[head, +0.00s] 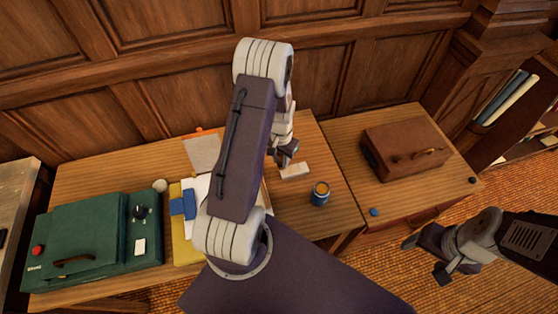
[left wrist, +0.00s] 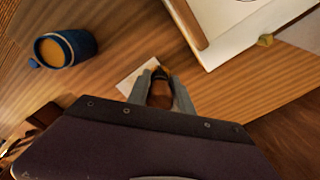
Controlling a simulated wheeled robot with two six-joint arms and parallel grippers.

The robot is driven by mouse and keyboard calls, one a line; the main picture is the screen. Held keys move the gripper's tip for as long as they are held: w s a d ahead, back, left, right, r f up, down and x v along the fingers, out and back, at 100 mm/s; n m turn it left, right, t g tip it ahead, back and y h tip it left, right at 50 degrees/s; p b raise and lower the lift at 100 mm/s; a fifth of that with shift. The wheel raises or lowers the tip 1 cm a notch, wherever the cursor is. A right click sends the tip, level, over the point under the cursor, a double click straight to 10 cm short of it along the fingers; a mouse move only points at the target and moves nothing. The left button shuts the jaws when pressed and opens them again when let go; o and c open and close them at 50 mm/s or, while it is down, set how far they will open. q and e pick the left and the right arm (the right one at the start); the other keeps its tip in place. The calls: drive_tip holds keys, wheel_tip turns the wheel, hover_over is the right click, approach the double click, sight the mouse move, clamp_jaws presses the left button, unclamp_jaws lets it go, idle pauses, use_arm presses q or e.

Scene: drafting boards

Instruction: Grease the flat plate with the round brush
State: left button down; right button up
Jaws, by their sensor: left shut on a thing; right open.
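My left gripper (head: 287,153) is over the middle of the wooden desk. In the left wrist view its fingers (left wrist: 160,90) are shut on a brown, dark-banded thing with a yellowish tip, apparently the round brush (left wrist: 160,73). The arm mostly hides it in the head view. A pale flat block (head: 295,171) lies just below the gripper; it also shows behind the fingertips (left wrist: 131,80). A grey flat sheet or plate (head: 203,153) lies further left; I cannot tell which is the flat plate. A blue pot (head: 320,194) with tan contents stands right of the block. My right gripper (head: 428,259) is open and empty.
A green case (head: 85,243) stands at the left, beside papers and a blue object (head: 183,204) partly hidden by my arm. A brown case (head: 405,148) sits on the right-hand desk. A blue cap (head: 374,212) lies near its front edge. Bare wood surrounds the pot.

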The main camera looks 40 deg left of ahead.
use_arm(q)
drive_tip(key=shift+s+a+r+p, duration=0.15)
drive_tip(key=shift+r+p, duration=1.2)
drive_tip(key=shift+r, duration=0.55)
